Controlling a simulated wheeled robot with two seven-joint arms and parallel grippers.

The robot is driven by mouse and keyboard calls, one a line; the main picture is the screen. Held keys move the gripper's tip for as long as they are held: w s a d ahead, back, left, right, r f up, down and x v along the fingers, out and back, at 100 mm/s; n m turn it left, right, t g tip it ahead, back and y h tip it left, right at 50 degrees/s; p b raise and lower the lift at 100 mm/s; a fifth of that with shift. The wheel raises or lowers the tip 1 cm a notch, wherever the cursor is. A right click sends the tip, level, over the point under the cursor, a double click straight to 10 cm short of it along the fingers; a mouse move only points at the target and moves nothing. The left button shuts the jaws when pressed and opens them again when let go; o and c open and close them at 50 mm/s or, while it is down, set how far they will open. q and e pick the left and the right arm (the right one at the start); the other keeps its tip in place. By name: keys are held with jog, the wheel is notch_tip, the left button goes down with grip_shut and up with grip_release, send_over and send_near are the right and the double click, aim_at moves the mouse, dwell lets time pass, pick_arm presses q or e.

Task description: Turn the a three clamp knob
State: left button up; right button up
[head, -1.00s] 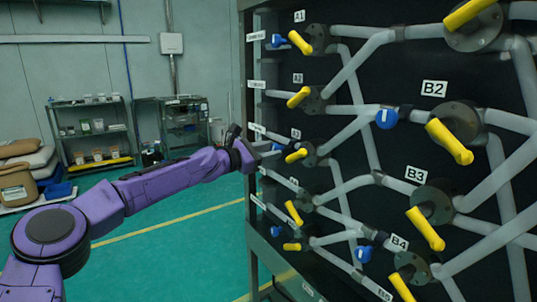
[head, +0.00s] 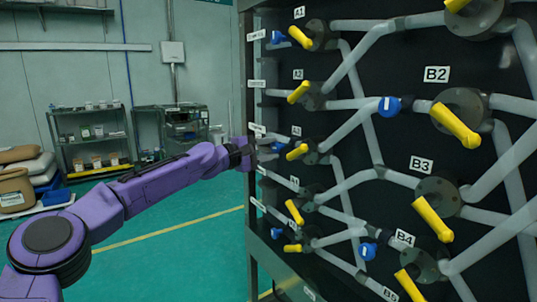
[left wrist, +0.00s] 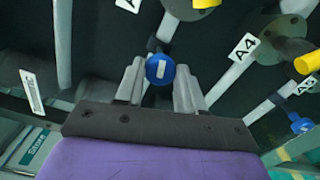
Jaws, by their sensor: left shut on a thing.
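Blue clamp knobs and yellow valve handles sit on a dark pipe panel. The blue knob by the third-row label of the left column (head: 278,144) shows beside my left gripper (head: 263,153) at the panel's left edge. In the left wrist view a round blue knob with a white bar mark (left wrist: 160,68) sits between the two grey fingers of my left gripper (left wrist: 160,84), which is shut on it. The exact finger contact is hard to see in the head view. My right gripper is not in view.
Yellow handles (head: 455,125) and white pipes (head: 350,60) stick out from the panel around the gripper. Other blue knobs (head: 388,106) sit further right and below. A shelf rack (head: 90,140) stands at the back left. The green floor (head: 170,240) is clear.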

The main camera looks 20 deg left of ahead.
pick_arm(q)
jog(key=shift+f+m+b, duration=0.1)
jog(key=shift+m+b, duration=0.65)
jog(key=shift+m, duration=1.45)
jog(key=o, duration=1)
jog(key=shift+o, duration=0.2)
jog(key=shift+s+a, duration=0.1)
